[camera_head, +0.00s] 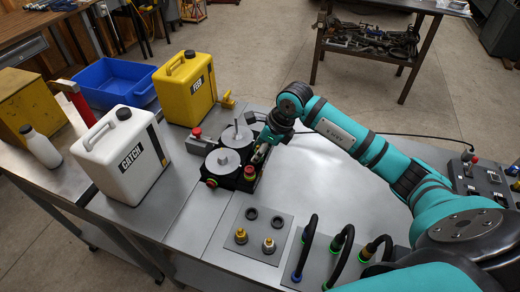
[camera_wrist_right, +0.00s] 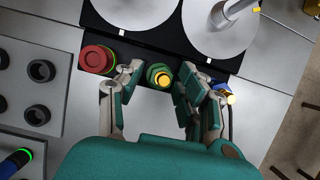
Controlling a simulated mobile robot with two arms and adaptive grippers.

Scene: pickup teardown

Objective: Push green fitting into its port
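The green fitting (camera_wrist_right: 159,76), with a gold centre, sits at the edge of the dark block (camera_wrist_right: 135,45) in the right wrist view. My right gripper (camera_wrist_right: 155,80) has its fingers on both sides of it, spread apart, with a narrow gap on the left. Whether the right finger touches it is unclear. How deep the fitting sits in its port cannot be told. In the head view my right gripper (camera_head: 262,152) is at the right edge of the block and largely hides the fitting. My left gripper is not in view.
A red knob (camera_wrist_right: 97,59) is close left of the fingers; a blue fitting (camera_wrist_right: 238,71) is close right. Two grey discs (camera_head: 222,161) top the block. White CATCH (camera_head: 110,165) and yellow FEED (camera_head: 180,95) jugs stand beside it. A plate with fittings (camera_head: 250,235) and hoses (camera_head: 342,245) are in front.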

